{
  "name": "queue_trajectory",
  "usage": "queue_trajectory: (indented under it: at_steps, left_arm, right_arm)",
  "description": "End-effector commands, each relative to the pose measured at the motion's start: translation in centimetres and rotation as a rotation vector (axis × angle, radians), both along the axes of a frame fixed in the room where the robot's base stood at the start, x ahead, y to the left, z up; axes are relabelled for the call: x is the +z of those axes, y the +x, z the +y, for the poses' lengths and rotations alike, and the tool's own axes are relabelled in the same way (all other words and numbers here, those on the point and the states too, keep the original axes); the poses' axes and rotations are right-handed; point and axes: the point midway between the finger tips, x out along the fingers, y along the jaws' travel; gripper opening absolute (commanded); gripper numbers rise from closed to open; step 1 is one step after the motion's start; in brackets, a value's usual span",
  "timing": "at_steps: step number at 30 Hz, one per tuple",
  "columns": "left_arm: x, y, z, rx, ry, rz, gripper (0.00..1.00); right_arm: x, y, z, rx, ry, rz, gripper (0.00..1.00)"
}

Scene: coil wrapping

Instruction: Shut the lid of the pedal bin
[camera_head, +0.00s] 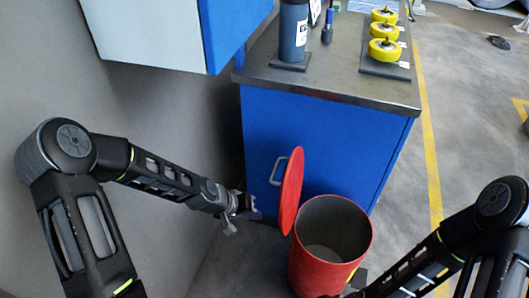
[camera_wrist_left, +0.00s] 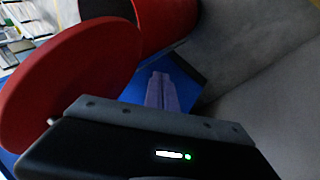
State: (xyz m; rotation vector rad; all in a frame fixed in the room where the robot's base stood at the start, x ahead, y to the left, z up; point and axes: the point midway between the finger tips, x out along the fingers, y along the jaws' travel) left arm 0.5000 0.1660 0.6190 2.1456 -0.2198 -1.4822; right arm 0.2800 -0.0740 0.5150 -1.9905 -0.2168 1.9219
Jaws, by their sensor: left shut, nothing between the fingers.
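The red pedal bin (camera_head: 327,262) stands on the floor in front of the blue cabinet, its grey inside exposed. Its round red lid (camera_head: 292,190) is raised nearly upright on the bin's left side. My left gripper (camera_head: 255,214) is shut and empty, left of the lid and apart from it. In the left wrist view the fingers (camera_wrist_left: 162,92) are together, with the lid (camera_wrist_left: 75,80) large at the left and part of the bin (camera_wrist_left: 165,22) behind it.
The blue cabinet (camera_head: 330,130) with a grey handle stands right behind the bin. Its top (camera_head: 340,65) holds a dark cylinder (camera_head: 292,35) and several yellow wheels (camera_head: 384,50). A grey wall is at the left. Open floor lies to the right.

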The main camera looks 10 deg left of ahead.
Motion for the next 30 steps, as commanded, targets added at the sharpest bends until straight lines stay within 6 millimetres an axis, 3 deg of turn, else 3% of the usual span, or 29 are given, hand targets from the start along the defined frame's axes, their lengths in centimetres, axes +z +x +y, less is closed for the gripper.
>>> queue_trajectory:
  at_steps: [1,4,6,9,15,30]
  left_arm:
    - [5.2,2.5,2.3,-0.004,0.012,-0.044,0.00]
    - [13.2,6.0,5.9,-0.080,0.043,-0.114,0.00]
    - [17.5,7.0,7.6,-0.165,0.069,-0.143,0.00]
    - [20.4,7.0,8.2,-0.278,0.088,-0.152,0.00]
    - [21.4,6.2,8.0,-0.379,0.093,-0.140,0.00]
    - [20.4,6.5,7.3,-0.381,0.090,-0.139,0.00]
  right_arm:
    - [2.8,0.0,0.0,0.000,0.000,0.000,0.66]
    - [5.3,0.0,0.0,0.000,0.000,0.000,0.66]
    - [6.1,0.0,0.0,-0.001,0.001,0.000,0.66]
    - [6.3,0.0,0.0,-0.001,0.001,0.001,0.66]
    - [6.1,0.0,0.0,-0.001,0.001,0.001,0.66]
    - [6.2,0.0,0.0,-0.001,0.001,0.001,0.66]
